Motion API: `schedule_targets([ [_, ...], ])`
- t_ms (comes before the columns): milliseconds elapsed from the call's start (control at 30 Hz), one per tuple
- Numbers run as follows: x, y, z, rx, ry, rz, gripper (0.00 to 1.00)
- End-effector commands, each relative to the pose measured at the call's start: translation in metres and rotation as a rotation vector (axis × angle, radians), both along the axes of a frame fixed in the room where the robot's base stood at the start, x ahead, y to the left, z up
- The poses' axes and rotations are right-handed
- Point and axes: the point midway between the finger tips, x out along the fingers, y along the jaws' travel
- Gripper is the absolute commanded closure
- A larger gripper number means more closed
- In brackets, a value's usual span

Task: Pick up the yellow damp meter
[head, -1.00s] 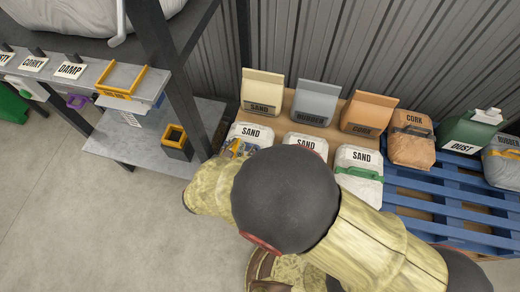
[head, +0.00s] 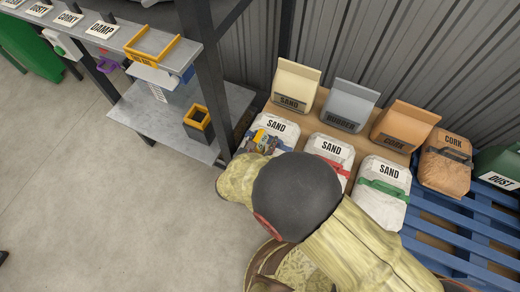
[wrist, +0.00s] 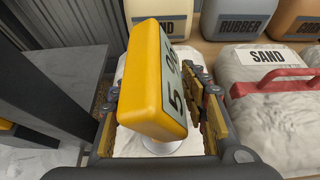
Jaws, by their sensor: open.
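The yellow damp meter (wrist: 150,85) stands tilted in the middle of the wrist view, with a dark-lettered pale face on its right side. A round pale foot or stem shows under it, above a white sand bag (wrist: 128,145). My gripper (wrist: 160,112) is open, with one finger on each side of the meter. The left finger looks very close to it; I cannot tell whether either touches. In the head view my gripper (head: 266,138) is over the leftmost white sand bag (head: 273,124), mostly hidden by my arm, and the meter is hard to make out there.
A white bag with a red handle (wrist: 270,73) lies to the right. Upright sand (head: 296,86), rubber (head: 350,105) and cork (head: 403,127) bags stand behind. A grey shelf (head: 160,115) with a yellow-rimmed box (head: 198,123) and a dark post (head: 205,70) stand left.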

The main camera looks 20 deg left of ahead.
Motion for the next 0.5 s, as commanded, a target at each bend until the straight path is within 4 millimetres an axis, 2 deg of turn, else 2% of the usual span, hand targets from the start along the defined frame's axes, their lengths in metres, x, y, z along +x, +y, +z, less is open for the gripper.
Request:
schedule_targets([
  [267, 0.004, 0.0001, -0.0009, 0.001, 0.0, 0.0, 0.56],
  [500, 0.0038, 0.0, -0.0009, 0.001, 0.0, 0.0, 0.69],
])
